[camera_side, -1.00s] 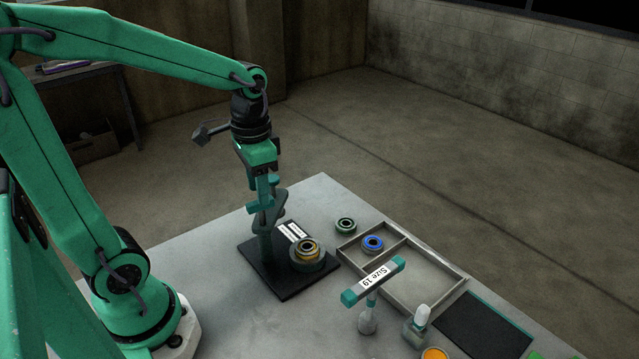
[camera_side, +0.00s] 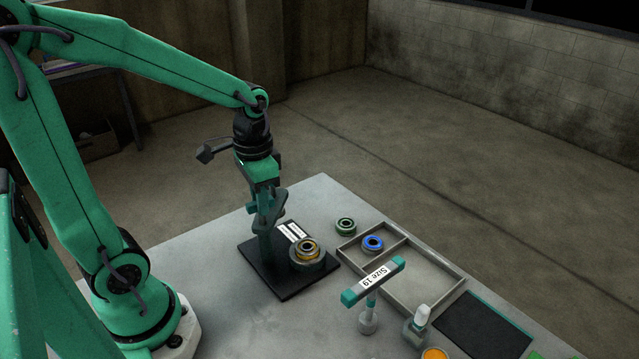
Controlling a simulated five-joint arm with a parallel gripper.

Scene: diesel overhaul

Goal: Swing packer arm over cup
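The packer has a black base plate (camera_side: 284,287) on the table, with an upright post (camera_side: 265,247) at its left side. A grey cup (camera_side: 309,264) stands on the plate, and a bearing with an orange-yellow ring (camera_side: 308,250) sits in it. The packer arm (camera_side: 277,208) is a dark grey-green piece at the top of the post, left of the cup and not over it. My gripper (camera_side: 267,207) points down at the post top and overlaps the arm in the view. I cannot tell if it touches the arm or how far its fingers are apart.
A grey divided tray (camera_side: 430,287) right of the packer holds a blue-ringed bearing (camera_side: 372,243). A green-ringed bearing (camera_side: 345,226) lies on the table beside it. A "Size 19" T-shaped stand (camera_side: 372,284), a small bottle (camera_side: 417,325) and a dark mat (camera_side: 484,325) are nearer the camera.

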